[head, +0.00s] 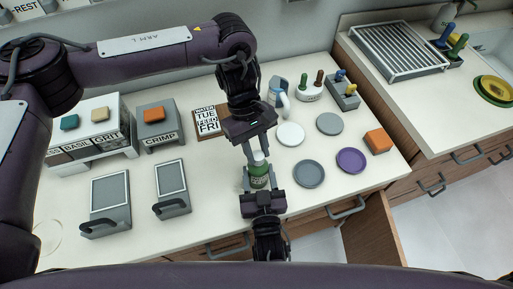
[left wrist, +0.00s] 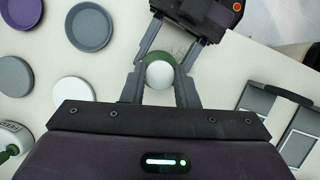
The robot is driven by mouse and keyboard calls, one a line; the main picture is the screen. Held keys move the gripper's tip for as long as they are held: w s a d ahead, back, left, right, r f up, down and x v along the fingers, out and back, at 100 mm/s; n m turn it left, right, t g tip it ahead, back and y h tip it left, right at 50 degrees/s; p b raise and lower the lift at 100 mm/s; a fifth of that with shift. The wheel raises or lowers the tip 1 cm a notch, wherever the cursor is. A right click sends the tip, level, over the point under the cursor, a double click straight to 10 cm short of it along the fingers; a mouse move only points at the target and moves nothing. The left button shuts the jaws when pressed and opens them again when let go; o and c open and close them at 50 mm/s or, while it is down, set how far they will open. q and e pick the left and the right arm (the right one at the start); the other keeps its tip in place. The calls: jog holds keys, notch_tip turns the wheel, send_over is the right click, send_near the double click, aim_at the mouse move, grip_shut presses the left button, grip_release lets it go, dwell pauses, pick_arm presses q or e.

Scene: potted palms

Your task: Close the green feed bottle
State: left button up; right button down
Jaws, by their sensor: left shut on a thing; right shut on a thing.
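The green feed bottle (head: 258,178) stands upright on the counter in the middle of the head view, its label facing the front. A white round cap (left wrist: 159,75) sits at its top, seen from above in the left wrist view; the join between cap and neck is hidden. My left gripper (head: 258,153) comes down from above, with its fingers shut on the white cap. My right gripper (head: 259,189) comes from the front edge and is shut on the bottle's body. It also shows at the top of the left wrist view (left wrist: 168,47).
A white saucer (head: 290,134), grey saucers (head: 309,174) and a purple saucer (head: 351,160) lie to the right, with an orange block (head: 378,140). Two grey handled panels (head: 110,197) lie left.

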pick_arm(q)
jog(key=o, duration=0.9)
jog(key=shift+o, duration=0.2)
jog(key=shift+r, duration=0.1)
jog(key=shift+r, duration=2.2)
jog(key=shift+c, duration=0.4)
